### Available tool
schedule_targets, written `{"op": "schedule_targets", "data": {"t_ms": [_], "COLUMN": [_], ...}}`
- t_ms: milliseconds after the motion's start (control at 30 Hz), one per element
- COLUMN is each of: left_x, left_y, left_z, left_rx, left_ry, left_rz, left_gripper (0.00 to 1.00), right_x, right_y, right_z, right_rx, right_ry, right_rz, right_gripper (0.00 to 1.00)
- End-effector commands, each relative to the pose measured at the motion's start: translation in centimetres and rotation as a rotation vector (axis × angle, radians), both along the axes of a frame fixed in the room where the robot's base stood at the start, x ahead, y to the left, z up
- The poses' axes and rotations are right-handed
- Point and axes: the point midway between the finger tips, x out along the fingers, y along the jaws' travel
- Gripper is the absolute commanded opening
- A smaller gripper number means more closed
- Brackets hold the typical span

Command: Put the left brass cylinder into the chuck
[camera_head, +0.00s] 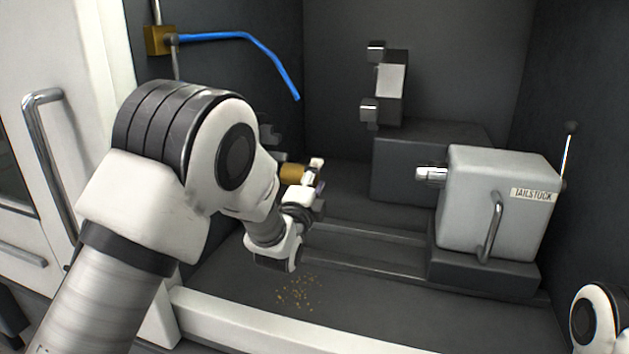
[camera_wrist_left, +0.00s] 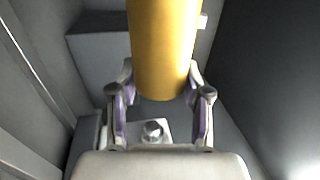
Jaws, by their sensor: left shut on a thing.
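The brass cylinder (camera_head: 293,172) is off the floor inside the machine, in the jaws of my left gripper (camera_head: 318,178). In the left wrist view the cylinder (camera_wrist_left: 165,45) runs from the top edge down between the two fingers of the gripper (camera_wrist_left: 160,93), which are shut on it. Dark stepped parts (camera_head: 269,138) show just behind my left arm, close to the cylinder. They may belong to the chuck, but my arm hides most of that area. I cannot tell whether the cylinder touches them. My right gripper is not in view.
The grey tailstock (camera_head: 490,205) stands at the right, its quill (camera_head: 431,174) pointing left. A dark block with metal pieces (camera_head: 392,85) stands at the back. A blue hose (camera_head: 250,40) hangs at upper left. Chips (camera_head: 297,292) lie on the clear front floor.

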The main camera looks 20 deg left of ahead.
Motion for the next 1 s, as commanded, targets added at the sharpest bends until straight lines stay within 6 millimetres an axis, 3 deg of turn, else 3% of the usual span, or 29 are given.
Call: {"op": "schedule_targets", "data": {"t_ms": [1000], "left_x": [7.0], "left_y": [1.2], "left_z": [0.5], "left_rx": [-0.001], "left_ry": [-0.010], "left_rz": [0.001], "left_gripper": [0.00], "right_x": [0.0], "right_y": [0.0], "right_z": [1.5], "right_rx": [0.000], "right_ry": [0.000], "right_rz": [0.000], "right_gripper": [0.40]}}
